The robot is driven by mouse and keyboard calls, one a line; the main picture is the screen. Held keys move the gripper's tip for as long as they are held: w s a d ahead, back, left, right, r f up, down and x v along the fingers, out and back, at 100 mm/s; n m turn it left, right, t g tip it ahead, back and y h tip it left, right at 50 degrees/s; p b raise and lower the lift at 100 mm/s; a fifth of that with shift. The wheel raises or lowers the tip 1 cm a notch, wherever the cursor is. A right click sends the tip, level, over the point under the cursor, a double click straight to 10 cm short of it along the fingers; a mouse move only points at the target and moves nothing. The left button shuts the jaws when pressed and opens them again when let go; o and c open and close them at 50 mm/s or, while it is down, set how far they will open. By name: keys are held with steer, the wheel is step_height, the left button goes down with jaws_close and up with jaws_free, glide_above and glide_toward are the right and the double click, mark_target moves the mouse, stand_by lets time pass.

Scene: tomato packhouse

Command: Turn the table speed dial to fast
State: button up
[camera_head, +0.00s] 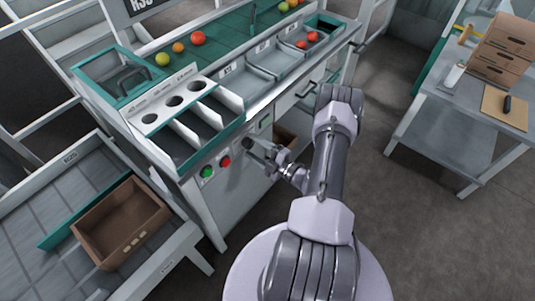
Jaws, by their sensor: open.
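My gripper (257,153) is open in front of the front panel of the sorting table (232,195), just right of the buttons. The speed dial cannot be made out; my gripper covers part of the panel there. A green button (207,171) and a red button (225,162) sit on the panel left of my gripper. I cannot tell whether the jaws touch anything.
The table's green belt (228,45) carries several tomatoes. A white holder with round holes (173,101) stands at its front edge. A brown crate (122,222) lies on a roller conveyor at lower left. A bench with stacked cartons (502,50) is at right; floor between is clear.

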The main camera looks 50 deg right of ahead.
steer(key=s+d+p, duration=0.1)
steer(key=s+p, duration=0.2)
steer(key=s, duration=1.3)
steer(key=shift+s, duration=0.25)
steer(key=shift+d, duration=0.15)
